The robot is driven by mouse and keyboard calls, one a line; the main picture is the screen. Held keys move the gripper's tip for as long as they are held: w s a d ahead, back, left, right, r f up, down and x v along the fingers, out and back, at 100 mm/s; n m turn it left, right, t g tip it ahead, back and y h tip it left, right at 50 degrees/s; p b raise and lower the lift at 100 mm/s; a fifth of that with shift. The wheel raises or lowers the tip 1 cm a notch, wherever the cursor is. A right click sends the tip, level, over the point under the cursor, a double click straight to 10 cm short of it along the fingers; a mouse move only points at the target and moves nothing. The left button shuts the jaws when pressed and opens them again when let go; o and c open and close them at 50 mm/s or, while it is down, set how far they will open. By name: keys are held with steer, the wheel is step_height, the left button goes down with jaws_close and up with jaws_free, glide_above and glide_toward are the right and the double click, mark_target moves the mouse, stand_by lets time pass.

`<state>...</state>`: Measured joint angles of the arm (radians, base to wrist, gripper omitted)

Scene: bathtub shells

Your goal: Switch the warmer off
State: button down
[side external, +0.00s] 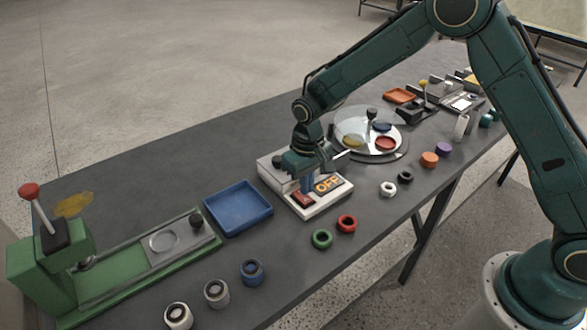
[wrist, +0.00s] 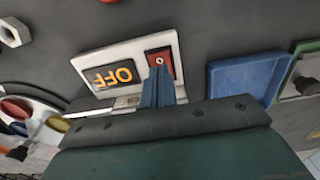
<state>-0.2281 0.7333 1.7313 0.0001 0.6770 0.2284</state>
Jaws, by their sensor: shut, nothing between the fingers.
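The warmer's white switch panel (side external: 318,203) stands near the middle of the table; the wrist view shows the panel (wrist: 90,62) too. Its dark display (side external: 328,183) reads OFF in orange letters, and the same display (wrist: 115,74) is clear in the wrist view. Beside it is a red rocker switch (side external: 302,200), also seen in the wrist view (wrist: 159,60). My gripper (side external: 307,188) is shut and empty, pointing down at the switch. In the wrist view its blue fingertips (wrist: 157,80) cover the switch's near part; I cannot tell whether they touch it.
A blue tray (side external: 238,207) lies left of the panel, and a green lever device (side external: 110,270) further left. A round plate (side external: 372,135) with coloured discs is behind to the right. Several coloured rings, including a red ring (side external: 347,223), lie along the near side.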

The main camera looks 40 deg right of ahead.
steer(key=shift+r, duration=2.45)
steer(key=shift+r, duration=0.1)
step_height(320, 180, up, 10)
steer(key=t, duration=0.1)
glide_above(307, 199)
steer(key=s+d, duration=0.3)
steer(key=s, duration=0.1)
steer(key=s+d+r+t, duration=0.2)
steer(key=s+d+r, duration=0.1)
steer(key=s+r, duration=0.4)
steer(key=s+d+r+t, duration=0.1)
steer(key=s+d, duration=0.1)
steer(key=s, duration=0.7)
steer(key=s+d+r+t, duration=0.1)
steer(key=s+d+r, duration=0.1)
steer(key=s, duration=0.7)
steer(key=shift+s+d+r+t, duration=0.15)
steer(key=shift+d+r+t, duration=0.15)
steer(key=shift+d, duration=0.1)
